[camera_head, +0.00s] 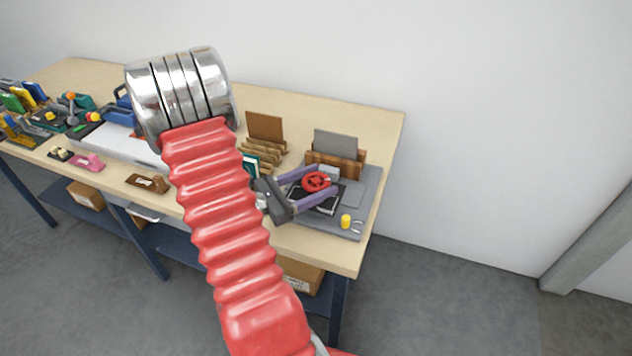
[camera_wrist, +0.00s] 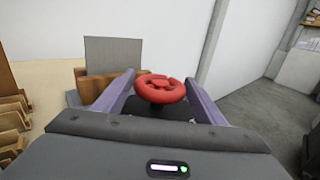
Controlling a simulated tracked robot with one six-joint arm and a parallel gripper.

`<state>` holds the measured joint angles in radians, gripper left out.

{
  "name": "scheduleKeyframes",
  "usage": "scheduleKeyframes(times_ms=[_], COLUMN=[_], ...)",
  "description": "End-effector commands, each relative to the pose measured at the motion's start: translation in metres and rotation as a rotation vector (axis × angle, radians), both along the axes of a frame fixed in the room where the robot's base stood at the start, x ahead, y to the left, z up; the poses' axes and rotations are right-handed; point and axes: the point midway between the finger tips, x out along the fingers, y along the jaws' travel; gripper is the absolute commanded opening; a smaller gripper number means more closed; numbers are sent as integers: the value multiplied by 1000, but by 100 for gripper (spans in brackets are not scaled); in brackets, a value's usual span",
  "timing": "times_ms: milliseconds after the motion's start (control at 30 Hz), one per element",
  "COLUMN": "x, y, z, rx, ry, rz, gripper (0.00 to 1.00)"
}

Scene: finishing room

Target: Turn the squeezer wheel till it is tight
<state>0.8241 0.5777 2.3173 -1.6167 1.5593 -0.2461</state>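The squeezer wheel (camera_head: 316,181) is a small red handwheel near the right end of the bench. It sits on a dark squeezer (camera_head: 327,204). My gripper (camera_head: 328,181) reaches it from the left with two purple fingers spread apart, one on each side of the wheel. In the wrist view the wheel (camera_wrist: 160,88) stands between the fingertips (camera_wrist: 160,77), close to both. I cannot tell whether either finger touches its rim. The fingers partly hide the squeezer's body.
The squeezer stands on a grey board (camera_head: 370,190) with a small yellow item (camera_head: 346,221) near its front. A wooden holder with a grey sheet (camera_head: 336,146) stands just behind. Wooden racks (camera_head: 262,150) are to the left. The wall is behind; open floor lies right.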

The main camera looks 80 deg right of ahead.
Motion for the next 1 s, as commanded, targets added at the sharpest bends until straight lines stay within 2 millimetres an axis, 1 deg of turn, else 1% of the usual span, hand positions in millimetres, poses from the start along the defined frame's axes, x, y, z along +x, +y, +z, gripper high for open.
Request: scheduleKeyframes(times_ms=[33,167,400,567,767,1000], x=[0,0,0,5,18,40], y=[0,0,0,4,17,39], z=[0,0,0,0,0,-1], rx=[0,0,0,0,0,0], ry=[0,0,0,0,0,0], rz=[0,0,0,2,4,4], gripper=[68,76,76,76,76,76])
